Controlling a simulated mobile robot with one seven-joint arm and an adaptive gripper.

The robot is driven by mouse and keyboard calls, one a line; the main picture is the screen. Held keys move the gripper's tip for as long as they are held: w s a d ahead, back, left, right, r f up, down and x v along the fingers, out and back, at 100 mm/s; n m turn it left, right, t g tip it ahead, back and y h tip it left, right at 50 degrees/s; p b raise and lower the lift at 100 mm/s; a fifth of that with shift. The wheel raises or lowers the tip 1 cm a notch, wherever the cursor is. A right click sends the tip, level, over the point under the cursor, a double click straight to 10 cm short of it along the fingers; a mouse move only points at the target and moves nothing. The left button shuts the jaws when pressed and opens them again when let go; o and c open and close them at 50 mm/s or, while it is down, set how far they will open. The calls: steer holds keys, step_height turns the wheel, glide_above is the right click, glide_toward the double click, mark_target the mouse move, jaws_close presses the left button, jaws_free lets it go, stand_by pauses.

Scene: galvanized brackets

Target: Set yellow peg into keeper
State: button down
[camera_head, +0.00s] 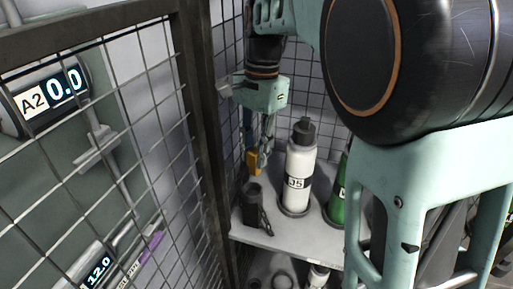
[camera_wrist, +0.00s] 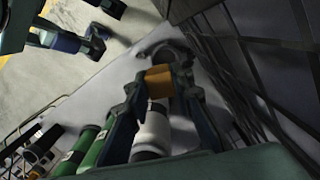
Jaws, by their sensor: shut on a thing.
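My gripper (camera_head: 262,160) points down over the grey shelf and is shut on the yellow peg (camera_head: 253,162). In the wrist view the peg (camera_wrist: 159,82) shows as an orange-yellow block between the two fingers. A dark, open-topped holder (camera_head: 254,207), which looks like the keeper, stands near the shelf's front edge. The peg appears just above its mouth in the head view; I cannot tell whether it is lined up with it. In the wrist view a dark rounded shape (camera_wrist: 168,47) beyond the peg may be this holder, partly hidden by the fingers.
A white bottle (camera_head: 298,175) with a dark cap stands right of the holder, close to my gripper. A green bottle (camera_head: 339,195) stands farther right. A wire mesh panel (camera_head: 135,120) with a dark frame stands at left. The shelf (camera_head: 290,235) has some bare room in front.

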mark_target(251, 165)
steer(key=shift+a+f+b, duration=0.25)
steer(key=shift+f+b, duration=0.9)
steer(key=shift+f, duration=0.05)
steer(key=shift+a+f+b, duration=0.2)
steer(key=shift+f+b, duration=0.9)
steer(key=shift+f, duration=0.1)
